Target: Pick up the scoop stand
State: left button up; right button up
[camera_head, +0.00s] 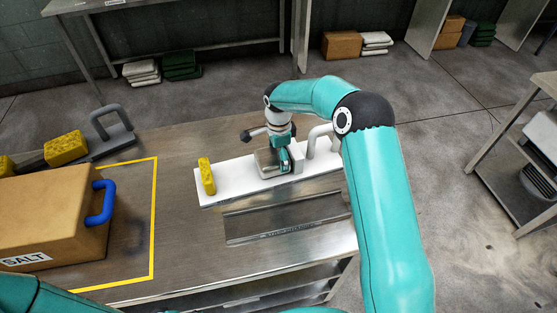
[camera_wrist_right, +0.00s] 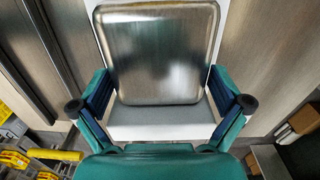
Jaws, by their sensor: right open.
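A long white board (camera_head: 235,186) lies on the steel table, with a yellow block (camera_head: 207,176) standing at its left end and a pale bent handle (camera_head: 322,138) near its right end. A shiny metal piece (camera_head: 268,164) stands on the board; I take this to be part of the scoop stand. My right gripper (camera_head: 285,157) is over the board, right beside the metal piece. In the right wrist view the metal piece (camera_wrist_right: 160,55) lies between the spread fingers, with the white board behind it. I cannot tell whether the fingers touch it. My left gripper is out of view.
A brown box (camera_head: 50,220) labelled SALT with a blue handle (camera_head: 100,203) is at the left, near yellow tape lines. A dark base (camera_head: 105,141) with a grey handle is behind it. A shallow metal channel (camera_head: 285,216) lies in front of the board.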

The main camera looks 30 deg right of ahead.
jog(key=c, duration=1.4)
jog(key=shift+w+r, duration=0.1)
jog(key=shift+c, duration=0.3)
jog(key=shift+r, duration=0.1)
